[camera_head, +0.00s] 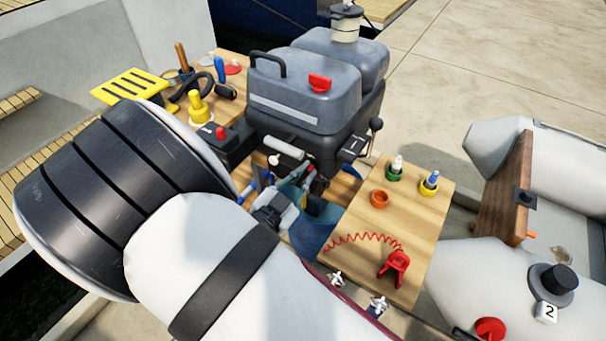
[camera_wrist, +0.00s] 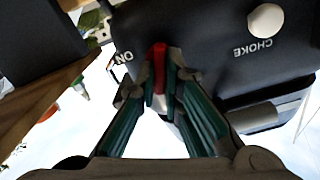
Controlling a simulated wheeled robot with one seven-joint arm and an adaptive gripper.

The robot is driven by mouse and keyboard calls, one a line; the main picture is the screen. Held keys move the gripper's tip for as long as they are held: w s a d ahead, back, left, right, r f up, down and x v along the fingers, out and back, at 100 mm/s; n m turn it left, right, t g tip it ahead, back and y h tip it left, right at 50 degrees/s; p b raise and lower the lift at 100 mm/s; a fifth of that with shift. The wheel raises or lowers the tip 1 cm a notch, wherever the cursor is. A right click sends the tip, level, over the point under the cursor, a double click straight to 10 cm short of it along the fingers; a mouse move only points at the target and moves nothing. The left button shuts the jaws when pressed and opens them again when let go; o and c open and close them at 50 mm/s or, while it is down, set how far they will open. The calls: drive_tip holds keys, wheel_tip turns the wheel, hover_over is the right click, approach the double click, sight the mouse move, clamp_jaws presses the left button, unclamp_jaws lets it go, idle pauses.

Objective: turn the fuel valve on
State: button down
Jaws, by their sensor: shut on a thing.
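The fuel valve's red lever (camera_wrist: 158,55) sits on the dark engine panel (camera_wrist: 205,35) in the wrist view. White ON lettering (camera_wrist: 122,57) is to the left of the lever. My gripper (camera_wrist: 162,88) has its green-padded fingers around the lever's lower end and is shut on it. In the head view my gripper (camera_head: 298,181) is at the front of the grey outboard engine (camera_head: 305,92), below its cowl. A small bit of red (camera_head: 309,170) shows at the fingertips there; the fingers and arm hide most of the valve.
A white choke knob (camera_wrist: 266,19) is right of the lever on the same panel. A shift lever (camera_head: 375,125) stands at the engine's right. A wooden board (camera_head: 425,235) holds coloured rings and a red clip (camera_head: 394,264). A left board carries tools and a yellow-topped item (camera_head: 196,105).

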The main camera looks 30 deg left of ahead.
drive_tip(key=shift+d+f+m+b, duration=0.15)
drive_tip(key=shift+m+b, duration=0.7)
drive_tip(key=shift+m, duration=1.45)
drive_tip(key=shift+d+f+m+b, duration=0.15)
drive_tip(key=shift+m+b, duration=0.65)
drive_tip(key=shift+m, duration=1.5)
drive_tip(key=shift+d+f+m+b, duration=0.15)
drive_tip(key=shift+m+b, duration=0.7)
drive_tip(key=shift+m, duration=1.45)
drive_tip(key=c, duration=1.7)
unclamp_jaws()
drive_tip(key=shift+a, duration=0.1)
drive_tip(key=s, duration=0.8)
drive_tip(key=s+a, duration=0.1)
drive_tip(key=s, duration=0.3)
